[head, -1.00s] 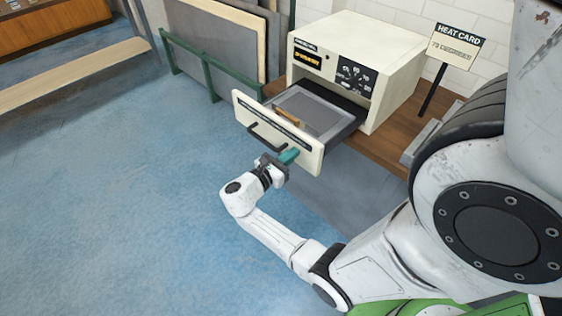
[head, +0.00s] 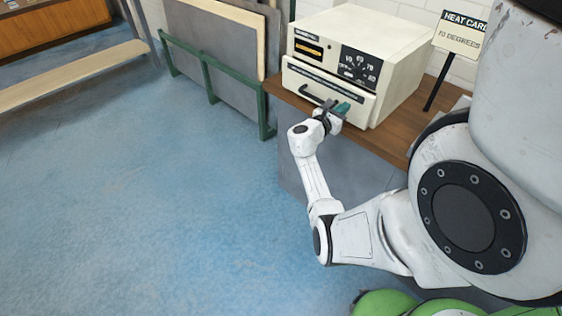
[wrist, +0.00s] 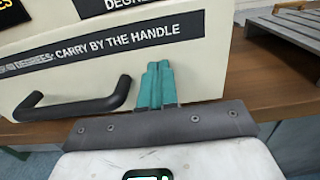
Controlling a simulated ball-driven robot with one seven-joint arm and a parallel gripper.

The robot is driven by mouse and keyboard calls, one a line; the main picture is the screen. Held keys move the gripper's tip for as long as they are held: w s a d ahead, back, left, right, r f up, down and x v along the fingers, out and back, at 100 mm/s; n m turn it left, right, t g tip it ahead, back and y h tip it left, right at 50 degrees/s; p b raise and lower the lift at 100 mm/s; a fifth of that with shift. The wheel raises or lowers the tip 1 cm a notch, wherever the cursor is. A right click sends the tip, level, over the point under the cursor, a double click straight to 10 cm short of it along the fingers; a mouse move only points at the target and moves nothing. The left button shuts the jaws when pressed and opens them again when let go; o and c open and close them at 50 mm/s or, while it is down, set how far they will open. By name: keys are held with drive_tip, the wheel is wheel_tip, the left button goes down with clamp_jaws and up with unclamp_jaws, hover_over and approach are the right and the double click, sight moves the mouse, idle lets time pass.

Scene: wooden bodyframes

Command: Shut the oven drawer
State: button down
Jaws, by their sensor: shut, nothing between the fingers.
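The cream oven (head: 410,45) stands on a wooden bench. Its drawer front (head: 303,80) sits flush or nearly flush with the oven body in the head view. The drawer's black handle (wrist: 75,100) shows in the wrist view, below a dark strip of lettering. My gripper (head: 343,108) has teal fingers, closed together and empty. In the wrist view the gripper (wrist: 158,72) points at the drawer front, just right of the handle. The fingertips appear at or against the panel; exact contact cannot be told. The drawer's inside is hidden.
The wooden bench (head: 385,146) extends around the oven. A heat card sign (head: 461,33) stands to the oven's right. A slatted grey rack (wrist: 290,28) lies to the right in the wrist view. Boards in a green rack (head: 208,78) stand at left. Blue floor at left is clear.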

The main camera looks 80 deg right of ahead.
drive_tip(key=shift+b+x, duration=0.45)
drive_tip(key=shift+x, duration=0.75)
drive_tip(key=shift+s, duration=0.1)
drive_tip(key=shift+s+r, duration=0.1)
drive_tip(key=shift+a, duration=0.15)
drive_tip(key=v, duration=1.4)
drive_tip(key=shift+w, duration=0.45)
